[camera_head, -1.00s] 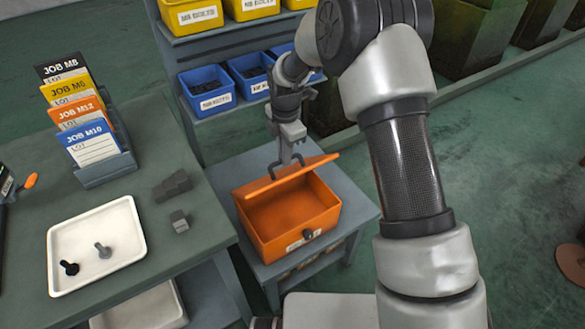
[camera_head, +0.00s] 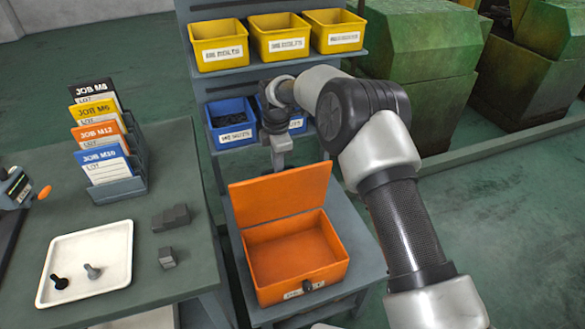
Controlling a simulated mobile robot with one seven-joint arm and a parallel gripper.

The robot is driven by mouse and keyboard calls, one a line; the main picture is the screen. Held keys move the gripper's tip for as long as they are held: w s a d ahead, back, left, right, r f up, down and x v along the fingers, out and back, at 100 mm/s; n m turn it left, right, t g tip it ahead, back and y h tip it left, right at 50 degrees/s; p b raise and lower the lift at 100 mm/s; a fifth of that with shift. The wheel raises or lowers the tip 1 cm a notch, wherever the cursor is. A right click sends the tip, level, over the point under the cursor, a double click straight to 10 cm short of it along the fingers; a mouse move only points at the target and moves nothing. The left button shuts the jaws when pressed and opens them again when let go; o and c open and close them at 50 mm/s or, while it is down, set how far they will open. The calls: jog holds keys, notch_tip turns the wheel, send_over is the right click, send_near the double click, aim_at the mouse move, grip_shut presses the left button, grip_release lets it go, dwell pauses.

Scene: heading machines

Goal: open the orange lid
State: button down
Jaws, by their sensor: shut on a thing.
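The orange lid (camera_head: 281,203) stands raised, close to upright, along the back edge of the orange box (camera_head: 296,257). The box is open, and no contents show inside it. My gripper (camera_head: 281,163) is at the top edge of the lid, shut on it. The fingertips are partly hidden behind the lid, so the exact grip, on a handle or on the edge, cannot be seen.
The box sits on a small grey stand (camera_head: 372,275). Behind my gripper is a rack with blue bins (camera_head: 231,124) and yellow bins (camera_head: 281,36). On the left, a bench holds a white tray (camera_head: 105,245), job cards (camera_head: 103,137) and dark grey blocks (camera_head: 171,218).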

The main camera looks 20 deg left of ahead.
jog(key=shift+w+a+f, duration=0.35)
jog(key=shift+w+a, duration=0.3)
jog(key=shift+w, duration=0.25)
jog(key=shift+w+a+f, duration=0.3)
jog(key=shift+w+a, duration=0.35)
jog(key=shift+w, duration=0.25)
jog(key=c, duration=1.8)
grip_release()
jog(key=shift+w+r, duration=0.1)
jog(key=r, duration=0.5)
jog(key=r+p, duration=0.1)
jog(key=r, duration=0.5)
jog(key=s+r+p, duration=0.1)
jog(key=r, duration=0.5)
jog(key=shift+d+r, duration=0.2)
jog(key=shift+d, duration=0.1)
